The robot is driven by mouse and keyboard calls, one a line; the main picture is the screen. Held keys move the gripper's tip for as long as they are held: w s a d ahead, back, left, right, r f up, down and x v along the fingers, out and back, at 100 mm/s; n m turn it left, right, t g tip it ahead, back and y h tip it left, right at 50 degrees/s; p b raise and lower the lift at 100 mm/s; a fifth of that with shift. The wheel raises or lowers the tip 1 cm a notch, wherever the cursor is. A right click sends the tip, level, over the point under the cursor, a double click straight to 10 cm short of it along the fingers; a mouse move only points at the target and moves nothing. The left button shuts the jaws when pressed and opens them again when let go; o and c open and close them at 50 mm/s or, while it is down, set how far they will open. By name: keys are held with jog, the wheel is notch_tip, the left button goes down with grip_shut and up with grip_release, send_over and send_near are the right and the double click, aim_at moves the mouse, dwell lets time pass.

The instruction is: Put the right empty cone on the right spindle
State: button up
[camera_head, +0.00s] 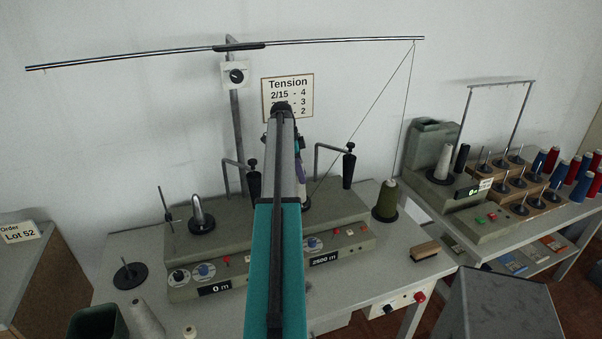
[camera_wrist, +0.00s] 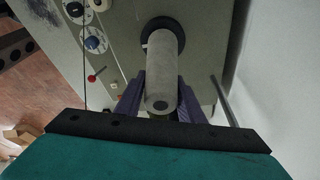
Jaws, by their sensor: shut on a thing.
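In the wrist view a grey empty cone (camera_wrist: 162,75) stands between the purple fingers of my gripper (camera_wrist: 160,88), which is shut on it. The far end of the cone is in front of a black round spindle base (camera_wrist: 158,24) on the winder. I cannot tell whether the cone touches that base. In the head view my arm hides most of the gripper and the cone. The right spindle's base (camera_head: 307,204) shows only in part beside my arm.
The grey winder (camera_head: 345,215) has dials and displays reading 0 m and 2500 m. A dark green yarn cone (camera_head: 385,202) stands right of it. Black tensioners (camera_head: 348,170) hang above the winder. A pale cone (camera_head: 147,320) and a dark green bin (camera_head: 98,322) are at front left.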

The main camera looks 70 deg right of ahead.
jog(key=shift+f, duration=0.25)
jog(key=o, duration=1.4)
jog(key=shift+b+v, duration=2.05)
jog(key=shift+v, duration=4.85)
jog(key=shift+a, duration=0.1)
